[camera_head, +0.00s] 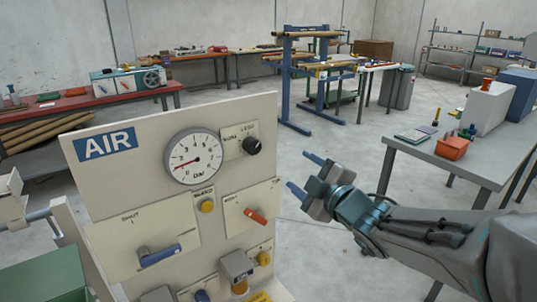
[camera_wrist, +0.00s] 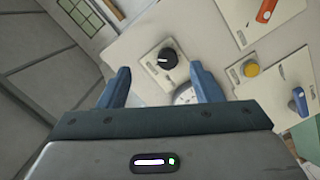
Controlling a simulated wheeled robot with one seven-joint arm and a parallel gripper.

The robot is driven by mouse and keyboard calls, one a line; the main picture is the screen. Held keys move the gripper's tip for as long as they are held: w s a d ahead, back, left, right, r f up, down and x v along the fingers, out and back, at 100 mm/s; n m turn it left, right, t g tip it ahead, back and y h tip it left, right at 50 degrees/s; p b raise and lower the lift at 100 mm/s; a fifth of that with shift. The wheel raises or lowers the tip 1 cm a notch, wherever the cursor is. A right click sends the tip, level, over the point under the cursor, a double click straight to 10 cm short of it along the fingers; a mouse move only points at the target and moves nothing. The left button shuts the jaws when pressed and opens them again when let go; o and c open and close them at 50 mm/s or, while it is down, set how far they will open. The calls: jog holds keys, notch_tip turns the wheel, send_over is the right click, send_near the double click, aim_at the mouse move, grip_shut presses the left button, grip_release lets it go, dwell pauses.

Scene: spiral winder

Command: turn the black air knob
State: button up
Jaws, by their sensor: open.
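The black air knob (camera_head: 251,146) is on a small cream plate at the upper right of the upright AIR panel (camera_head: 108,180) in the head view. In the wrist view the black knob (camera_wrist: 166,58) has a white mark and shows beyond and between my fingertips. My gripper (camera_head: 301,174) is open and empty, to the right of the panel and a little lower than the knob. Its two blue fingers (camera_wrist: 157,78) are spread apart in the wrist view. They look apart from the knob; the exact distance is hard to tell.
The round gauge (camera_head: 193,157) is left of the knob. Below are a yellow button (camera_head: 207,206), an orange lever (camera_head: 256,216) and a blue-handled lever (camera_head: 160,254). A grey table (camera_head: 463,161) with an orange bin (camera_head: 452,147) stands right. Floor behind my gripper is open.

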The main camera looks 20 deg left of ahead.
aim_at(256, 149)
jog(key=w+a, duration=0.2)
jog(key=a, duration=0.2)
jog(key=w+a+n+y, duration=0.1)
jog(key=w+a, duration=0.2)
jog(key=a, duration=0.1)
jog(key=w+a+n+g+y+p, duration=0.1)
jog(key=w+a, duration=0.1)
jog(key=a, duration=0.3)
jog(key=shift+w+r, duration=0.2)
jog(key=shift+w, duration=0.15)
jog(key=shift+d, duration=0.1)
jog(key=c, duration=1)
